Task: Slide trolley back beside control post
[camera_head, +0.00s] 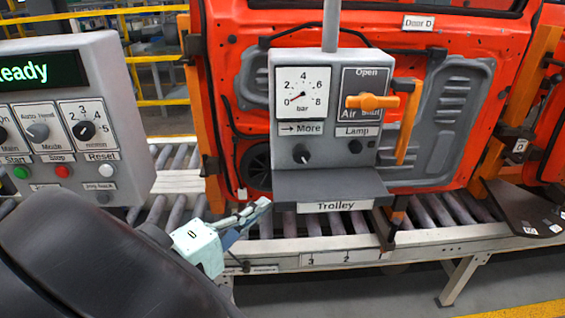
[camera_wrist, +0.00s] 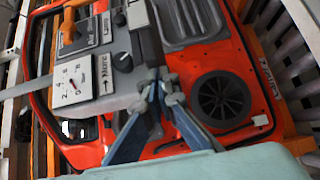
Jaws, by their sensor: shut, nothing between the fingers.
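The trolley (camera_head: 330,187) is a grey box with a gauge, a "More" knob, a lamp knob and an orange "Air" handle. It hangs on a vertical pole in front of an orange door, at the middle of the head view. Its labelled ledge sticks out at the bottom. The trolley also shows, turned sideways, in the wrist view (camera_wrist: 112,62). The control post (camera_head: 75,120) stands at the left, its display reading "Ready", with a gap between it and the trolley. My gripper (camera_head: 264,203) is shut and empty at the ledge's left end; its tips (camera_wrist: 160,76) appear close to the trolley. I cannot tell whether they touch.
The orange door (camera_head: 232,60) stands behind the trolley, between orange uprights (camera_head: 412,110). A roller conveyor (camera_head: 440,212) runs below, its front rail (camera_head: 415,240) carrying number labels. A dark plate (camera_head: 520,208) lies at the right. Yellow railings (camera_head: 150,60) are behind.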

